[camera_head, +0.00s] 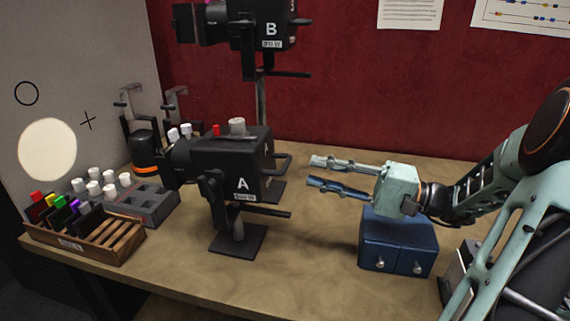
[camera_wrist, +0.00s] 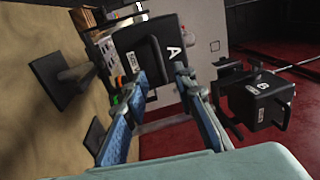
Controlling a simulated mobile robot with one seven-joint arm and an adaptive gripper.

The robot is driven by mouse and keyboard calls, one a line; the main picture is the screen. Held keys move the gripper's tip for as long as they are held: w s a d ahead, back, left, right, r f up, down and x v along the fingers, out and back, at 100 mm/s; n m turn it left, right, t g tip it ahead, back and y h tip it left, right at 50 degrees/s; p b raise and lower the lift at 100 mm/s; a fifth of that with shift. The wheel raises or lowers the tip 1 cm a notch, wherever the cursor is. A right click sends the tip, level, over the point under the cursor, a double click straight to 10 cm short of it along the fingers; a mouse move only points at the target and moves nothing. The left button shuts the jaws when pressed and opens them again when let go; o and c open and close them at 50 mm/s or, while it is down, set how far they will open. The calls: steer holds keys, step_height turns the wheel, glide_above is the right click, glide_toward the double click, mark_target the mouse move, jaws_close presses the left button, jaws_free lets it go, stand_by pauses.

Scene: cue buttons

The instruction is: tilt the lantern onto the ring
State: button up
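Lantern A (camera_head: 215,165) is a black box on a stand, with a rear handle (camera_head: 284,163) and a side lever (camera_head: 262,212). Lantern B (camera_head: 268,25) is a similar black box on a taller stand behind it. A round pale light spot (camera_head: 47,148) lies on the grey wall. A thin black ring (camera_head: 27,93) is above and left of the spot, apart from it. My gripper (camera_head: 311,171) is open and empty, right of lantern A's handle and apart from it. In the wrist view, lantern A (camera_wrist: 130,45) shows ahead of my open fingers (camera_wrist: 160,76); lantern B (camera_wrist: 262,100) is at right.
A black cross (camera_head: 88,120) marks the wall. A wooden rack (camera_head: 120,250) of coloured pieces and a grey block with white knobs (camera_head: 155,212) stand at left. A blue drawer box (camera_head: 390,240) sits below my gripper. The table (camera_head: 310,245) between it and lantern A is clear.

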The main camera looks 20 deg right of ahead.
mark_target(287, 162)
steer(key=x, duration=0.7)
steer(key=shift+w+a, duration=0.15)
steer(key=shift+a, duration=0.15)
steer(key=shift+c, duration=0.4)
jaws_close()
